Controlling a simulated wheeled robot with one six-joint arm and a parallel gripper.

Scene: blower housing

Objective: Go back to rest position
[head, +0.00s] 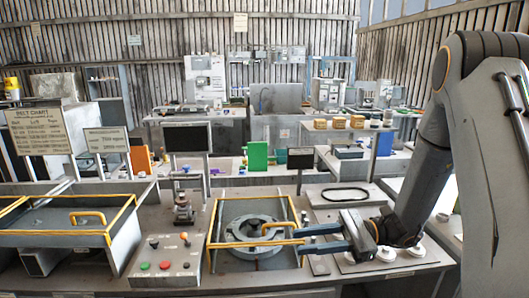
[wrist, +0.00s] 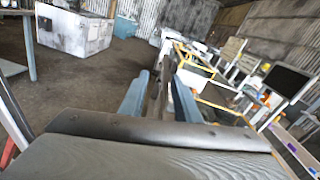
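My gripper (head: 297,241) is at the right side of the yellow-edged fixture (head: 212,243) in the head view, with its two blue fingers pointing left. The fingers are apart, with a gap between them, and I see nothing held. In the wrist view the fingers (wrist: 153,88) also stand apart, with a dark strip showing between them. A round grey housing (head: 236,222) sits inside the fixture, with a yellow handle (head: 283,225) at its upper right. The fingertips overlap the fixture's right edge in the picture; I cannot tell whether they touch it.
A yellow-railed tray (head: 60,232) is at far left. A black ring (head: 345,195) lies on a plate behind my gripper. White round pieces (head: 387,254) lie below my arm. Small screens stand behind.

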